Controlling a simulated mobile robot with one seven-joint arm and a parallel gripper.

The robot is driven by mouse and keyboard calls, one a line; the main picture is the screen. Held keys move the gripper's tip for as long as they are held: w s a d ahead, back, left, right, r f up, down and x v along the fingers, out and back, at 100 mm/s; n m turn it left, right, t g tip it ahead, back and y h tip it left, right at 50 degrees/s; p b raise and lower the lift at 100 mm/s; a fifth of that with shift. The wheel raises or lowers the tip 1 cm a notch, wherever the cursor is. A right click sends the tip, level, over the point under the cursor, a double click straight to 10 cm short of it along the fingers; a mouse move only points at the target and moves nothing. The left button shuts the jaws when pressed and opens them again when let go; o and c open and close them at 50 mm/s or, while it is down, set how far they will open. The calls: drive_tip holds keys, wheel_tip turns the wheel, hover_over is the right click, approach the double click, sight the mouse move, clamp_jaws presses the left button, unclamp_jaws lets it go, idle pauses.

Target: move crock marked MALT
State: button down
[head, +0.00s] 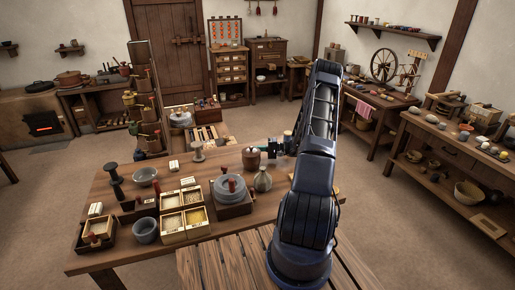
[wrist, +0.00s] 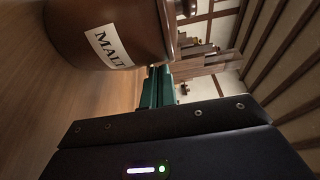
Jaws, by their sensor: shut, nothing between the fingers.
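The brown crock with a white label reading MALT (wrist: 108,22) fills the upper left of the wrist view, lying sideways in that turned picture. In the head view a small brown pot (head: 251,160), which looks like the same crock, stands on the wooden table, its label not readable. My gripper (head: 268,148) is just right of it at the table's far side. Its green fingers (wrist: 156,88) are shut and empty in the wrist view. They are close beside the crock; I cannot tell whether they touch it.
A round flask (head: 262,182) stands in front of the crock. The grey quern (head: 230,188) and a divided grain box (head: 184,212) are to the left, with bowls (head: 146,176) and a dark post beyond. My arm hides the table's right part. Some bare table shows between things.

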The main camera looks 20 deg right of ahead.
drive_tip(key=shift+s, duration=0.2)
drive_tip(key=shift+s, duration=1.35)
drive_tip(key=shift+w, duration=0.15)
